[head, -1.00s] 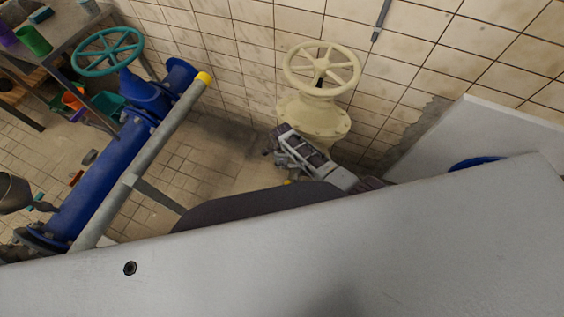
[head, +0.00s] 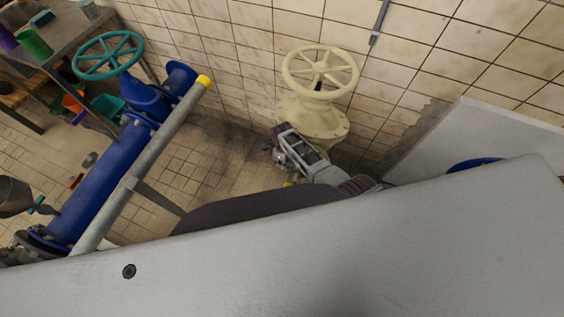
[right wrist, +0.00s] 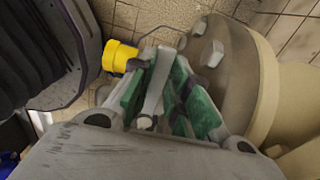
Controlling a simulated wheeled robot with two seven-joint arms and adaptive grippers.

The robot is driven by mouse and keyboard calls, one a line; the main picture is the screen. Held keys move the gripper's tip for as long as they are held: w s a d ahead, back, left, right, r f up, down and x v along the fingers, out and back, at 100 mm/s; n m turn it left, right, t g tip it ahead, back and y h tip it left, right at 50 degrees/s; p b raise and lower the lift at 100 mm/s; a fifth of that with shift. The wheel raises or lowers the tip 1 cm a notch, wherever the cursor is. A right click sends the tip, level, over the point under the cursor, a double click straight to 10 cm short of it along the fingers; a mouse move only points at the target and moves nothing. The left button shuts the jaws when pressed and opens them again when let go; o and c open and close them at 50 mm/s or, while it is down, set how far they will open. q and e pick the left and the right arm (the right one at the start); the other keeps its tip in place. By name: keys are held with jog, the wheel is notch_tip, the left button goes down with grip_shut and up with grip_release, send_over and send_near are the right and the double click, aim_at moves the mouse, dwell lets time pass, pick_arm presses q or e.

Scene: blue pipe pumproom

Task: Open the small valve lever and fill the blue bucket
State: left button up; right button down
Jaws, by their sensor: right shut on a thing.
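In the head view my right gripper (head: 279,153) is in front of the cream valve's flange, its arm coming from behind the pale grey panel. In the right wrist view the right gripper (right wrist: 160,75) has green-padded fingers shut on a flat grey bar, the small valve lever (right wrist: 157,82). A yellow part (right wrist: 118,57) sits just left of the fingers. A blue rim (head: 474,163) shows above the panel's edge at the right; whether it is the blue bucket, I cannot tell. My left gripper is not seen.
A cream handwheel valve (head: 320,72) stands by the tiled wall. A blue pipe (head: 100,185) with a teal handwheel (head: 108,56) and a grey rail (head: 140,165) run along the left. The pale grey panel (head: 330,250) fills the foreground.

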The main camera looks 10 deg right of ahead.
jog(key=shift+w+r+m, duration=0.1)
jog(key=shift+w+m, duration=0.15)
jog(key=shift+m, duration=0.05)
dwell(0.4)
jog(key=c, duration=1.4)
grip_release()
jog(key=shift+o, duration=0.2)
jog(key=shift+r, duration=0.15)
notch_tip(320, 180, up, 12)
jog(key=shift+f, duration=0.2)
